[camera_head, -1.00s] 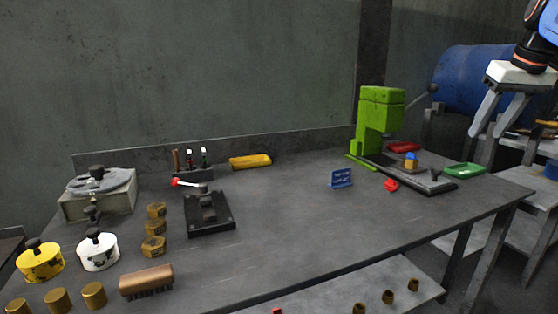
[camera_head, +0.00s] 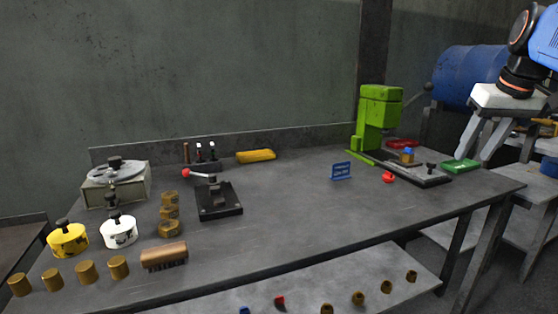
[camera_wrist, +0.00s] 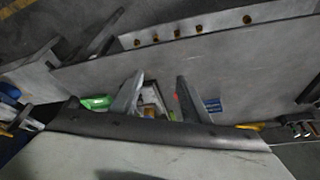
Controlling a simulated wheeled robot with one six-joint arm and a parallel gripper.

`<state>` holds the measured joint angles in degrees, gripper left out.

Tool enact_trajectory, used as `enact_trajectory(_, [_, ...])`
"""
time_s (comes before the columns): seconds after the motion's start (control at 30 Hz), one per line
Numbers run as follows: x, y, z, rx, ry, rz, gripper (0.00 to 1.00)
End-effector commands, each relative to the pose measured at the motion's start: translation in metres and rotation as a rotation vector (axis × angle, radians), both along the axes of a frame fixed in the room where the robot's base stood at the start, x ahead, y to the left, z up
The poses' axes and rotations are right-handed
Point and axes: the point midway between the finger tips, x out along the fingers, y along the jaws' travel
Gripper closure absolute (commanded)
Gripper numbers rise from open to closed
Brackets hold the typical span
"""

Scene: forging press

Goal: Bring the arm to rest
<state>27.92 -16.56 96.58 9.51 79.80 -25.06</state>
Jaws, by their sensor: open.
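My gripper (camera_head: 484,138) is at the upper right in the head view, with its white body above and two grey fingers pointing down. The fingers are apart and nothing shows between them. It appears in front of the right end of the workbench, beside the green press (camera_head: 378,115). In the wrist view the two fingers (camera_wrist: 155,98) stand apart, with the bench's press area partly hidden behind them. My blue arm runs out of the picture at the upper right.
The bench's middle is clear.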

Motion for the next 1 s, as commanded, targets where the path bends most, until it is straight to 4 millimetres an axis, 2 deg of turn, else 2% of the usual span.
enact_trajectory(0.17, [-0.020,0.037,-0.034,0.000,0.002,0.005,0.58])
enact_trajectory(0.27, [-0.039,0.063,-0.064,-0.001,0.003,0.008,0.58])
enact_trajectory(0.4, [-0.072,0.099,-0.115,-0.004,0.000,0.015,0.58])
enact_trajectory(0.6, [-0.123,0.140,-0.194,-0.005,-0.008,0.029,0.58])
enact_trajectory(0.8, [-0.167,0.162,-0.262,-0.005,-0.018,0.047,0.58])
enact_trajectory(0.9, [-0.179,0.167,-0.283,-0.005,-0.022,0.051,0.58])
enact_trajectory(1.0, [-0.185,0.169,-0.294,-0.005,-0.025,0.054,0.58])
